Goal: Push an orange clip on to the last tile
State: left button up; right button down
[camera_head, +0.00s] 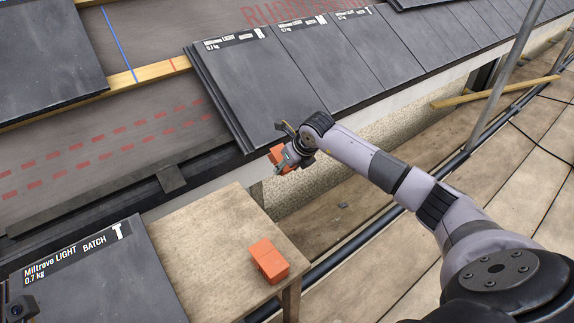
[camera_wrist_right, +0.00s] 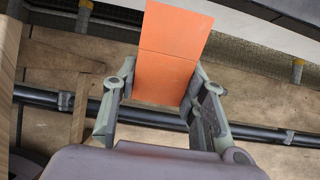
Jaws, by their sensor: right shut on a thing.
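My right gripper (camera_head: 283,160) is shut on an orange clip (camera_head: 277,154), just below the lower edge of the last tile (camera_head: 245,88), the leftmost in the laid row. In the right wrist view the clip (camera_wrist_right: 168,55) sits between the two fingers (camera_wrist_right: 162,95) and sticks out beyond them. I cannot tell whether the clip touches the tile. A second orange clip (camera_head: 268,261) rests on the wooden table (camera_head: 215,225). My left gripper does not show; only a small dark part of my own shows at the lower left corner.
Another dark tile (camera_head: 45,60) is at the upper left. A wooden batten (camera_head: 130,78) crosses the red-marked underlay. Scaffold poles (camera_head: 510,70) and a plank deck (camera_head: 400,250) lie to the right.

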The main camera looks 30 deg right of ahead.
aim_at(279, 150)
dwell(0.5)
jog(key=shift+w+r, duration=0.2)
jog(key=shift+w, duration=0.2)
jog(key=shift+w+r, duration=0.2)
jog(key=shift+w, duration=0.1)
jog(key=shift+w+a+r, duration=0.15)
jog(key=shift+w+r, duration=0.3)
jog(key=shift+w, duration=0.25)
dwell(0.5)
jog(key=shift+w+r, duration=0.1)
dwell(0.5)
jog(key=shift+w+r, duration=0.4)
jog(key=shift+w, duration=0.2)
dwell(0.7)
